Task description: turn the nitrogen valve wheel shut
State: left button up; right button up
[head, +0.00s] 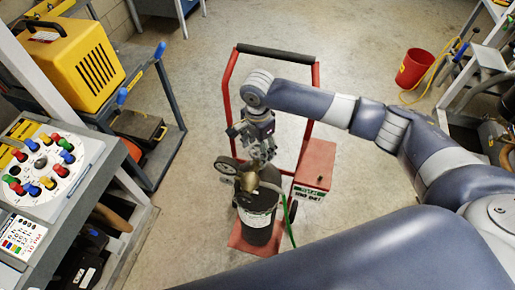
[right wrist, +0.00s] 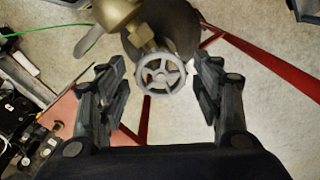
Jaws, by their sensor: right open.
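The nitrogen valve wheel (right wrist: 161,77) is a grey spoked handwheel in the right wrist view, on a brass valve (right wrist: 122,22). The dark nitrogen cylinder (head: 257,222) stands upright on a red hand cart (head: 226,98) in the head view. My right gripper (right wrist: 161,88) is open, with one finger on each side of the wheel and a gap to both. In the head view my right gripper (head: 258,150) is just above the cylinder's top and hides most of the valve. My left gripper is not in view.
A round gauge (head: 226,165) sits left of the valve. A green hose (head: 289,222) runs down the cylinder's right side, near a red box (head: 315,165). A manifold panel (head: 45,165) and yellow machine (head: 70,62) are at left. Floor beyond the cart is clear.

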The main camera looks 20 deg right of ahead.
jog(key=n+p, duration=0.2)
jog(key=n, duration=0.1)
jog(key=shift+r, duration=0.4)
jog(key=n+p, duration=0.2)
jog(key=n, duration=0.1)
jog(key=shift+f, duration=0.1)
jog(key=n+p, duration=0.1)
jog(key=n, duration=0.2)
jog(key=shift+n, duration=0.3)
jog(key=n+p, duration=0.1)
jog(key=n, duration=0.2)
jog(key=shift+f, duration=0.15)
jog(key=c, duration=0.8)
